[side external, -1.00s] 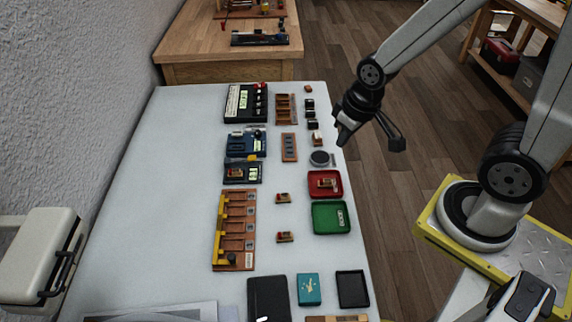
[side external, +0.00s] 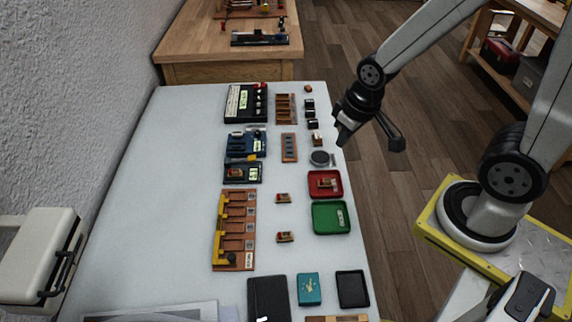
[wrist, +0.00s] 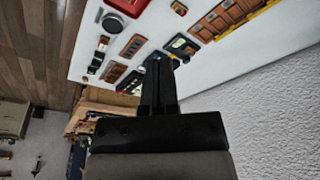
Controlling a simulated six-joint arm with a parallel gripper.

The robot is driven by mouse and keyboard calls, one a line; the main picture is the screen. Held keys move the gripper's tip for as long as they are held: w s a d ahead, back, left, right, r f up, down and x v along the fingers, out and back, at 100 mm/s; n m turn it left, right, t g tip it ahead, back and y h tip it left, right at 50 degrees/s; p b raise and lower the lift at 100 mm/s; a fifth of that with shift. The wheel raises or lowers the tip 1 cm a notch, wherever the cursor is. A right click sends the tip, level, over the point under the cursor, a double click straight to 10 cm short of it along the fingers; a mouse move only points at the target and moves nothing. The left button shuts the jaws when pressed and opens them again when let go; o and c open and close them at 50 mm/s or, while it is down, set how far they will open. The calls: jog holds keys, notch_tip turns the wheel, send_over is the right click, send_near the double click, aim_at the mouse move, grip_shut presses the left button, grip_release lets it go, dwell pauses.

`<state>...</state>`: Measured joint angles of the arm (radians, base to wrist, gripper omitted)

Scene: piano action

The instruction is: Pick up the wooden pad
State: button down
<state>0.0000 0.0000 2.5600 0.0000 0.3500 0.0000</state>
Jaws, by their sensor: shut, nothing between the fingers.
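I cannot tell for sure which thing is the wooden pad. One small wooden block (side external: 308,89) lies at the far right end of the white table. Another small wood-coloured piece (side external: 316,138) lies farther forward, near the right edge. Two small wooden pieces with red on them, one (side external: 283,198) behind the other (side external: 285,237), lie in the middle. A similar piece (side external: 327,183) sits in the red tray. My gripper (side external: 343,140) is shut and empty above the table's right edge. Its fingers (wrist: 160,80) also show shut in the wrist view.
The red tray (side external: 312,192) and the green tray (side external: 330,218) sit near the right edge, with a round dark dish (side external: 320,158) behind them. A long wooden rack (side external: 235,262), electronic boxes (side external: 235,104) and a slotted wooden holder (side external: 289,148) stand left.

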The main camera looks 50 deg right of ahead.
grip_release()
dwell(0.3)
jog(key=w+a+f+m+g, duration=0.1)
jog(key=w+a+f+m, duration=0.15)
jog(key=w, duration=0.55)
jog(key=w+a+f+m, duration=0.1)
jog(key=w+f+m, duration=0.15)
jog(key=w, duration=0.45)
jog(key=w+a+f+m+g, duration=0.15)
jog(key=w+f, duration=0.25)
jog(key=w, duration=0.4)
jog(key=w+a+f+m, duration=0.2)
jog(key=w+a+f, duration=0.2)
jog(key=f, duration=0.4)
jog(key=shift+w, duration=0.65)
jog(key=shift+m, duration=0.25)
